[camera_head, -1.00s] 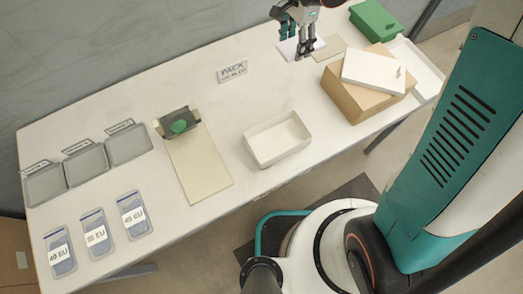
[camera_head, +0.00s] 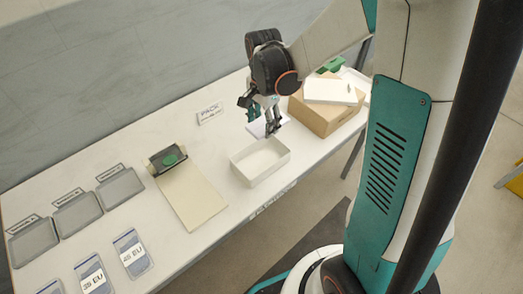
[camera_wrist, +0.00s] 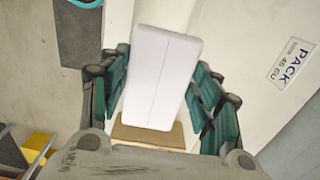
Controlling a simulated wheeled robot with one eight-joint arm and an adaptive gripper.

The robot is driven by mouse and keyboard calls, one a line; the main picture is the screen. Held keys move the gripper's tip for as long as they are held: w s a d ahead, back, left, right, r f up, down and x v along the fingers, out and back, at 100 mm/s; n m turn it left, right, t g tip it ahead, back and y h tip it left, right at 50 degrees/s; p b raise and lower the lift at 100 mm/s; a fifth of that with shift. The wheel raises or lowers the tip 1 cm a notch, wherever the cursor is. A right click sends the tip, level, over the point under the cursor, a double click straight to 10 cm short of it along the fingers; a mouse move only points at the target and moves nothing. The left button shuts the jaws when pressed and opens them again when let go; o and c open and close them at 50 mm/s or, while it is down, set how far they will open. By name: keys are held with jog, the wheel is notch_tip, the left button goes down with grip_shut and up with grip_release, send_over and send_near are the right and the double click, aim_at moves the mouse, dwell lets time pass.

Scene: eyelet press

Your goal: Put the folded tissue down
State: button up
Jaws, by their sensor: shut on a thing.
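The folded tissue (camera_wrist: 163,75) is a flat white rectangle with a crease line, held between the two finger pads of my gripper (camera_wrist: 160,92) in the wrist view. In the head view the tissue (camera_head: 257,128) shows as a white patch beside my gripper (camera_head: 272,127), partly hidden by the fingers. My gripper is shut on it, just behind the open white box (camera_head: 271,174). I cannot tell how high the tissue is above the table.
A cardboard box (camera_head: 322,119) with a white lid-like box (camera_head: 330,91) on top stands to the right. A PACK sign (camera_head: 210,113) stands behind left. A green press (camera_head: 168,158) with a beige board (camera_head: 193,197), grey trays and labelled pouches are at the left.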

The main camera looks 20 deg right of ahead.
notch_tip(320, 180, down, 11)
jog(key=b, duration=0.3)
jog(key=shift+f+b, duration=0.2)
jog(key=shift+b, duration=0.1)
jog(key=shift+r, duration=0.1)
jog(key=shift+f+b, duration=0.45)
jog(key=shift+f, duration=0.05)
jog(key=shift+f, duration=0.15)
jog(key=o, duration=0.8)
